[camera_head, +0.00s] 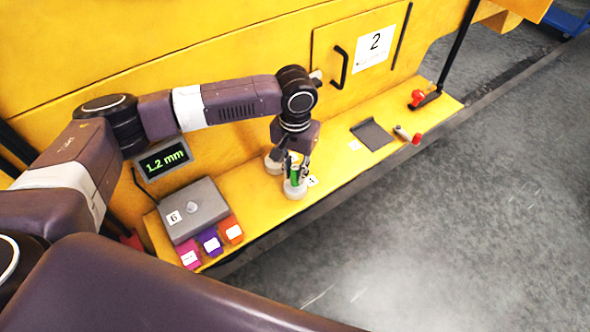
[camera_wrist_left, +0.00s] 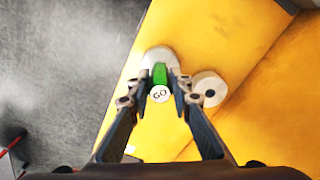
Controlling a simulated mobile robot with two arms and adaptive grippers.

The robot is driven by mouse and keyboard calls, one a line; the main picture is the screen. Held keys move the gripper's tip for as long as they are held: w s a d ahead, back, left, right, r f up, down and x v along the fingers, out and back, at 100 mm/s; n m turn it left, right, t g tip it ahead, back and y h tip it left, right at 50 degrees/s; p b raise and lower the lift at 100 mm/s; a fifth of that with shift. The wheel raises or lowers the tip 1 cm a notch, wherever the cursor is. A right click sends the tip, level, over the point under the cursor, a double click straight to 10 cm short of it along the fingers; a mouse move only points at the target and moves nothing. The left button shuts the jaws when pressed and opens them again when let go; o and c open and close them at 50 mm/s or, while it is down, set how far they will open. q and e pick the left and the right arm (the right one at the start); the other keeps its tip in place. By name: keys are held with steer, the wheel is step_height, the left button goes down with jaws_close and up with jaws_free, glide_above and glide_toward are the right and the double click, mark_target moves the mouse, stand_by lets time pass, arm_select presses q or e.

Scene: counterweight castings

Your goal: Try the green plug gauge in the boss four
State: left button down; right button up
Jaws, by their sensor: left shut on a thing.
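My left gripper (camera_head: 298,172) points down over the yellow ledge and is shut on the green plug gauge (camera_head: 294,174). The left wrist view shows the gauge (camera_wrist_left: 160,76) between the fingertips (camera_wrist_left: 163,88), its round white end marked GO towards the camera. The gauge stands about upright over a pale round boss (camera_head: 295,191), beside a small label that seems to read 4 (camera_head: 312,181). The gauge and fingers hide the boss's bore, so I cannot tell whether the gauge tip is in it. My right gripper is not in view.
A second pale boss (camera_head: 272,165) stands close behind; its open bore shows in the left wrist view (camera_wrist_left: 210,90). A grey box (camera_head: 194,210) marked 6, coloured blocks (camera_head: 210,241) and a 1.2 mm display (camera_head: 163,158) are left. A dark plate (camera_head: 371,134) and red-ended gauge (camera_head: 408,134) lie right.

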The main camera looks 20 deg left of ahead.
arm_select(q)
steer(key=shift+f, duration=0.1)
steer(key=c, duration=1.7)
jaws_free()
steer(key=shift+o, duration=0.2)
step_height(320, 180, up, 12)
steer(key=shift+f, duration=0.1)
step_height(320, 180, up, 12)
steer(key=p, duration=0.9)
